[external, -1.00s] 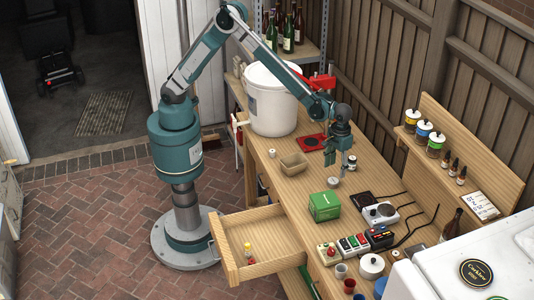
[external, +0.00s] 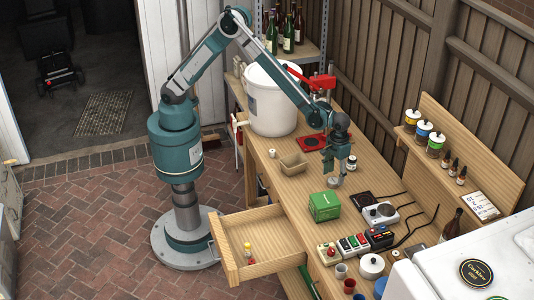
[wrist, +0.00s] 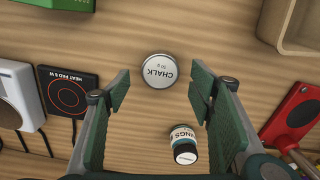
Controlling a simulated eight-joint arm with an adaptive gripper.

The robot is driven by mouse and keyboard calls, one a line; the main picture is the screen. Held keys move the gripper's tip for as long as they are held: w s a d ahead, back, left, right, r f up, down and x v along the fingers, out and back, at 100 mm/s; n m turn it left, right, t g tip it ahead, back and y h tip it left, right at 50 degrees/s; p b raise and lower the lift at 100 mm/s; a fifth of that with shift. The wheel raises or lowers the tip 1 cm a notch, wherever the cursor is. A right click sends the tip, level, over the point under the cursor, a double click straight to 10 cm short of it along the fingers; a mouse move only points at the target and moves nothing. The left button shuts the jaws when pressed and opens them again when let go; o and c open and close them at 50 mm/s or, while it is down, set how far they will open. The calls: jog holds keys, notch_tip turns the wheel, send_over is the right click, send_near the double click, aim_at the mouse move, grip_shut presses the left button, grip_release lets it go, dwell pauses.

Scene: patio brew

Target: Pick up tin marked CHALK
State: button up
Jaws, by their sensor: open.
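The tin marked CHALK (wrist: 159,71) is a small round tin with a pale lid, standing on the wooden bench. In the wrist view it lies just beyond and between my open fingertips. In the external view the tin (external: 333,182) sits under my gripper (external: 336,170), which points down over it. The wrist view shows my gripper (wrist: 160,92) with green-padded fingers spread wide and nothing between the pads. Whether the fingertips reach down to the tin's height I cannot tell.
A dark jar with a white label (wrist: 184,143) stands close to the right finger. A black heat pad (wrist: 68,92) lies left. The drawer (external: 262,240) is open.

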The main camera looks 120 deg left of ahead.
aim_at(334, 180)
jog(key=shift+f, duration=1.65)
jog(key=shift+c, duration=0.4)
jog(key=c, duration=0.9)
